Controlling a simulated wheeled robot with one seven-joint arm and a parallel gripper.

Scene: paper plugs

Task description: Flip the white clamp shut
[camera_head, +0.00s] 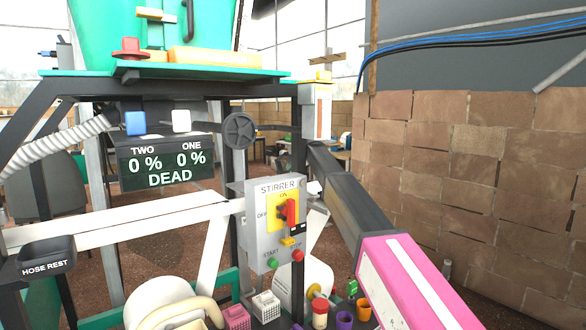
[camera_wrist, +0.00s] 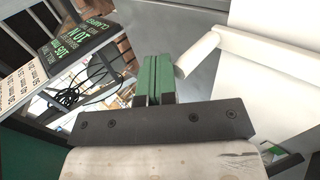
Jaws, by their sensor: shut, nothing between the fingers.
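In the head view a small white block (camera_head: 181,121) sits under the green shelf edge, above the word ONE, beside a blue block (camera_head: 136,123) above TWO. The white block looks like the white clamp, but its open or shut position is too small to tell. In the wrist view my gripper (camera_wrist: 152,82) has green fingers, shut together and empty. My gripper cannot be made out in the head view.
A black display (camera_head: 165,160) reads 0 %, 0 % and DEAD. The grey STIRRER box (camera_head: 268,220) stands in the middle, with a red switch and buttons. A black round wheel (camera_head: 240,130) is above it. The brick wall (camera_head: 470,170) is at right.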

